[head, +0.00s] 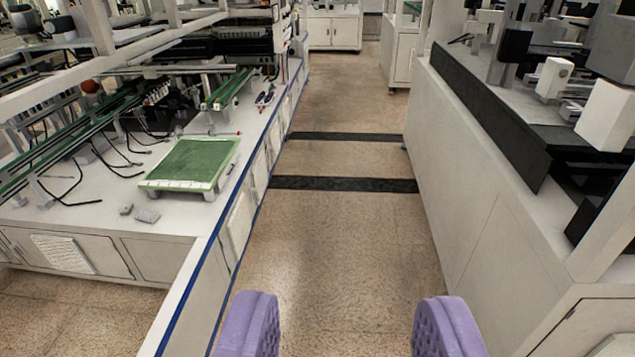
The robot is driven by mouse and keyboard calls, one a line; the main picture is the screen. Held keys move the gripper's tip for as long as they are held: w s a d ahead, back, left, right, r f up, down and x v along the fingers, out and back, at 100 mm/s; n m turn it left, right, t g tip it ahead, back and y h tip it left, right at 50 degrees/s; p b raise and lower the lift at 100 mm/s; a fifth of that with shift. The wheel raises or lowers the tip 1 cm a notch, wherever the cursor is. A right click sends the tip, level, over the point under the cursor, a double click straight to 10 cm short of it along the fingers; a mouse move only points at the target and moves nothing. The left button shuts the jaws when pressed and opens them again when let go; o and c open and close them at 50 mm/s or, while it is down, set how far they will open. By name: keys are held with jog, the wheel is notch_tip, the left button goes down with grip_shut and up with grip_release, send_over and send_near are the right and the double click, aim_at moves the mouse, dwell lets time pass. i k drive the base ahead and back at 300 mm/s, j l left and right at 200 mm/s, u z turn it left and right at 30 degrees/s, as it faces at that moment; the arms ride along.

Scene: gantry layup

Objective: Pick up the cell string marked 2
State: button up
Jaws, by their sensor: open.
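My gripper (348,328) shows at the bottom of the head view as two purple ridged fingertips set wide apart. It is open and empty, above the speckled aisle floor. I cannot make out a cell string marked 2 anywhere in this view. No marking with that number is readable.
A white machine cabinet (470,190) lines the right. The aisle floor (340,240) between is clear, crossed by two dark strips (345,184).

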aim_at(269, 97)
jog(key=i, duration=2.8)
jog(key=i+u, duration=0.1)
jog(key=i, duration=0.45)
jog(key=i+l+u, duration=0.1)
jog(key=i, duration=0.45)
jog(key=i+l+u, duration=0.1)
jog(key=i, duration=0.5)
jog(key=i+l, duration=0.2)
jog(key=i, duration=0.35)
jog(key=i+l+u, duration=0.15)
jog(key=i+u, duration=0.15)
jog(key=i+l+u, duration=0.35)
jog(key=i, duration=0.15)
